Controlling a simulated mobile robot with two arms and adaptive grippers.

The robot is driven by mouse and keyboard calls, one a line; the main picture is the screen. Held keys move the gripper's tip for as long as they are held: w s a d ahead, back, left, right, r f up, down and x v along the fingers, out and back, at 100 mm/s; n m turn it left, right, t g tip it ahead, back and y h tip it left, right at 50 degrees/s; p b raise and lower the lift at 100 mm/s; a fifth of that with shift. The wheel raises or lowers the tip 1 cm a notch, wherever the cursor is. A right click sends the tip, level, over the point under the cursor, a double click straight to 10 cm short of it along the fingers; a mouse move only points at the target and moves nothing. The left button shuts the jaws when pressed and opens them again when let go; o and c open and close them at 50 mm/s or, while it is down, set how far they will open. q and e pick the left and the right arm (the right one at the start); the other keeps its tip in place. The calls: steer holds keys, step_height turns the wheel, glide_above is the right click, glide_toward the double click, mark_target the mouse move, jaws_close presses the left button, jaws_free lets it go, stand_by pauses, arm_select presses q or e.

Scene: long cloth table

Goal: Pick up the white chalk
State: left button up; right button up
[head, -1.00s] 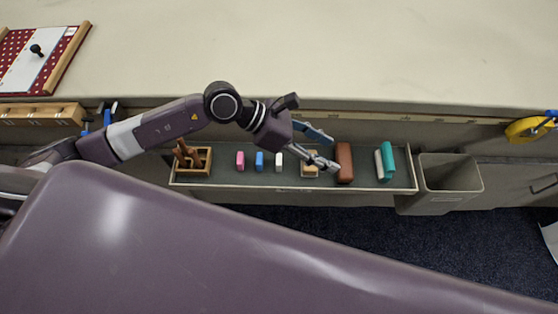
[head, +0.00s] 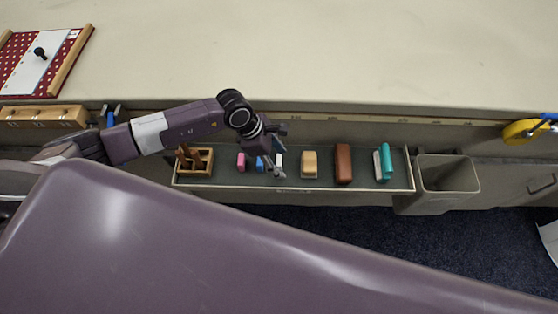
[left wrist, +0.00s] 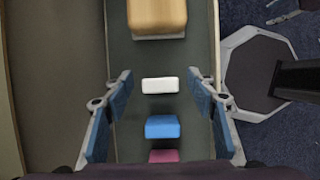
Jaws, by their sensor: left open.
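The white chalk (head: 279,158) is a small white block in the shallow tray (head: 230,184), partly hidden by my left gripper in the head view. In the left wrist view the chalk (left wrist: 160,85) lies crosswise between the fingertips, with a gap on both sides. My left gripper (head: 276,162) is open and empty over the chalk; its two blue-padded fingers also show in the left wrist view (left wrist: 160,88). How high it is above the chalk I cannot tell. My right gripper is not in view.
A blue chalk (left wrist: 162,126) and a pink chalk (head: 241,160) lie to the left of the white one. On the right are a wooden eraser (head: 309,165), a brown block (head: 343,163) and a teal piece (head: 386,160). A grey bin (head: 447,178) hangs beyond the tray.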

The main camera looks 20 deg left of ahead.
mark_target(279, 160)
arm_select(q)
steer(key=shift+c, duration=0.6)
steer(key=c, duration=1.1)
step_height(279, 160, up, 20)
steer(key=shift+b, duration=1.15)
